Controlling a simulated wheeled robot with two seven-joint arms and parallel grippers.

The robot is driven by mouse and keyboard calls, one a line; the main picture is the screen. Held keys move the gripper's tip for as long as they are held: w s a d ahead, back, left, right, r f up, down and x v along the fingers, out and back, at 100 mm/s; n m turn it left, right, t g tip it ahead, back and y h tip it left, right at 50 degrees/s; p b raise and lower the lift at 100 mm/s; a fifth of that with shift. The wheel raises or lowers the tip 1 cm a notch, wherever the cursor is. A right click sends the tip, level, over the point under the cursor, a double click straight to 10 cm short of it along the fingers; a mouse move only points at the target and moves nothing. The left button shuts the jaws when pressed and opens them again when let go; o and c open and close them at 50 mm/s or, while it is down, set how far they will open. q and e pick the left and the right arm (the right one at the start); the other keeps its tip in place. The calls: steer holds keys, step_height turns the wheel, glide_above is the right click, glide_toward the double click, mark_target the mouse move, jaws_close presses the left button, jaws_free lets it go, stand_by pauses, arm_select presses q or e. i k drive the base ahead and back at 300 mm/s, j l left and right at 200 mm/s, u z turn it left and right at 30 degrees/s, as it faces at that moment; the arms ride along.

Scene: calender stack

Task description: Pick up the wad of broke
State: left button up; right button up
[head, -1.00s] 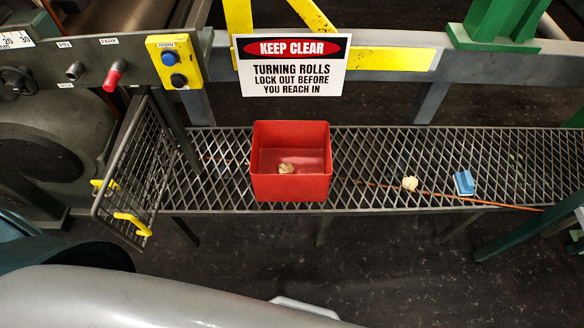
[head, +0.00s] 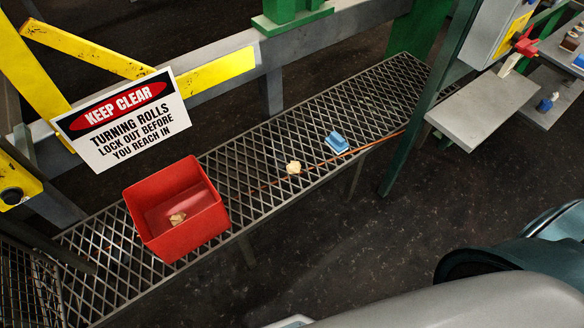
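A small cream crumpled wad (head: 293,167) lies on the metal grating (head: 385,92), right of the red bin (head: 205,196). Another small tan crumpled wad (head: 177,218) lies inside the red bin on its floor. The frame does not show which of them the task means. Neither of my grippers is in view.
A blue block-like object (head: 337,143) sits on the grating right of the loose wad. A thin orange line runs along the grating near both. A keep-clear sign (head: 122,117) hangs behind the bin. A green post (head: 425,110) and a grey shelf (head: 488,110) stand at the right.

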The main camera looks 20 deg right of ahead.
mark_target(294, 168)
steer(key=i+l, duration=0.15)
steer(key=l, duration=0.2)
steer(key=i+l, duration=0.1)
steer(key=l, duration=0.25)
steer(key=i+l, duration=0.15)
steer(key=l, duration=0.2)
steer(key=i+l, duration=0.15)
steer(key=l, duration=0.2)
steer(key=i+l, duration=0.15)
steer(key=l, duration=0.2)
steer(key=i+l, duration=0.1)
steer(key=l, duration=0.25)
